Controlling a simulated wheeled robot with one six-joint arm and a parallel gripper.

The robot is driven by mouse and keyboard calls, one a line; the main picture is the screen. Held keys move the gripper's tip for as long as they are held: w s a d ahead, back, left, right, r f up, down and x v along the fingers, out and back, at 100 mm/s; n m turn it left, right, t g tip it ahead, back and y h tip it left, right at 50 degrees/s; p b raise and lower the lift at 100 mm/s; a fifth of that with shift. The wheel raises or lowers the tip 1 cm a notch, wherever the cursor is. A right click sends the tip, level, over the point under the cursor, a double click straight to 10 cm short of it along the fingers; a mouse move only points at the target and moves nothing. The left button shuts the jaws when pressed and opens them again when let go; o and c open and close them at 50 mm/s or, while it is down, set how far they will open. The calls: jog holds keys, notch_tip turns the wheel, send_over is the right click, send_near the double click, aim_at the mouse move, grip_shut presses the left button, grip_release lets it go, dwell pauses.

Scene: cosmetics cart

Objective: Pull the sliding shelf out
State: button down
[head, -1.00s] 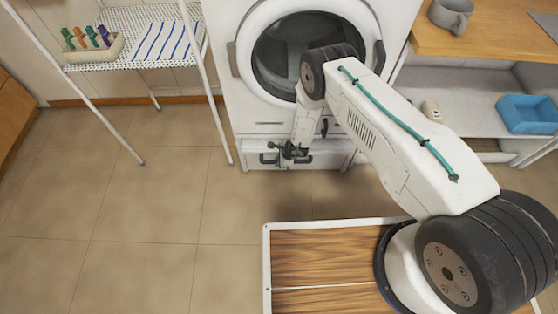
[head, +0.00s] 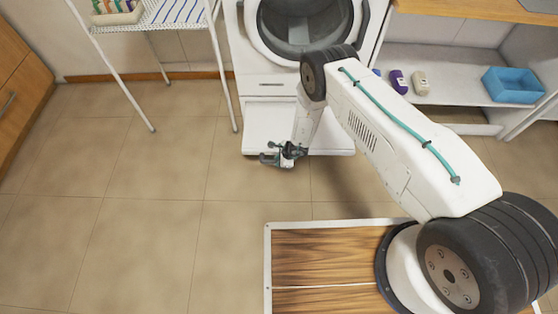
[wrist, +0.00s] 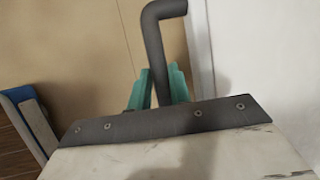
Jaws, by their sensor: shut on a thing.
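The white sliding shelf (head: 266,122) sticks out below the front-loading washer, its flat top showing. Its dark handle (head: 267,158) is at the front edge; my arm hides part of the shelf and front. My gripper (head: 284,156) is at this handle, low near the floor. In the wrist view the teal fingers of my gripper (wrist: 160,90) close around the dark bent handle bar (wrist: 163,35). The white shelf surface fills the right side of that view.
The washer (head: 300,25) stands behind the shelf. A white wire rack (head: 150,35) stands to the left. A white shelf unit at right holds a blue bin (head: 513,85) and small bottles. Tiled floor (head: 150,220) in front and left is clear.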

jog(key=c, duration=1.3)
grip_release()
jog(key=v, duration=0.7)
jog(key=shift+d+r, duration=0.2)
jog(key=shift+r, duration=0.15)
